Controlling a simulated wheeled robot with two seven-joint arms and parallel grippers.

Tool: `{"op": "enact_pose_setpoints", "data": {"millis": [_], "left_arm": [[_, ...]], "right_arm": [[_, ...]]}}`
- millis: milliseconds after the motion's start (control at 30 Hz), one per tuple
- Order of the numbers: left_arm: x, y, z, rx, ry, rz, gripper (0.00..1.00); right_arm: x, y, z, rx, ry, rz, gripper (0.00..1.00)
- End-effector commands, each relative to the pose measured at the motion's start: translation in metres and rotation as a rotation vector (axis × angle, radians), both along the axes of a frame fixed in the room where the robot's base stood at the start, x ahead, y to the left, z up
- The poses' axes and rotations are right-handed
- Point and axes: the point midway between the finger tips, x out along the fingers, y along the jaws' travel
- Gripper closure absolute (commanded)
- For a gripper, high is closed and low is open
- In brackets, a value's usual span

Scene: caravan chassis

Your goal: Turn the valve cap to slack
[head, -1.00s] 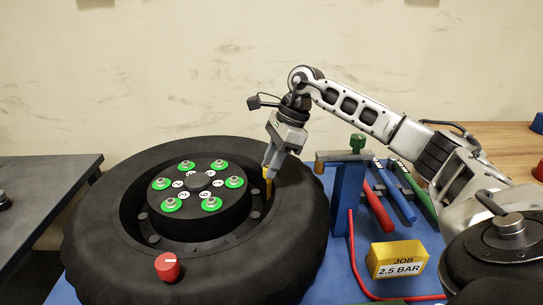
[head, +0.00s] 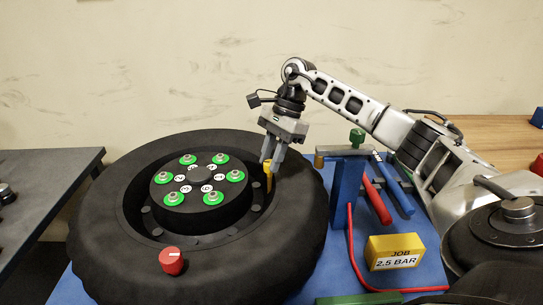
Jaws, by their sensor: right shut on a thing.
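The wheel's black tyre (head: 290,235) lies flat on a blue mat. A slim yellow valve piece (head: 268,178) stands upright in the right side of the rim; I take its top to be the valve cap. My right gripper (head: 272,158) points down at its top, with a finger on either side, and is shut on the cap. The fingers partly hide the cap, so I cannot tell how far it is turned. A red knob (head: 171,261) with a white mark sits at the tyre's front. My left gripper is not in view.
The hub carries several green-ringed studs (head: 214,198). A blue stand (head: 348,195) with a green knob (head: 357,136) and a red hose is to the right. A yellow block (head: 394,252) reads "JOB 2.5 BAR". A grey table (head: 40,200) is at left.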

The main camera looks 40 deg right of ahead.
Motion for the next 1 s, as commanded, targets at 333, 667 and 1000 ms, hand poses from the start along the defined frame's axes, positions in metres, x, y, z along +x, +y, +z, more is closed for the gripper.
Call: {"op": "enact_pose_setpoints", "data": {"millis": [333,667,1000], "left_arm": [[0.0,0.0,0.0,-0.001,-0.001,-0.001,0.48],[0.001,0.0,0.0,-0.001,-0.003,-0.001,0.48],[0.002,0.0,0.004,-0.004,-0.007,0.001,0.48]], "right_arm": [[0.0,-0.001,0.0,-0.003,0.0,-0.002,0.54],[0.0,-0.005,0.011,-0.001,-0.003,-0.002,0.54],[-0.002,-0.033,0.082,0.0,-0.007,-0.004,0.54]]}}
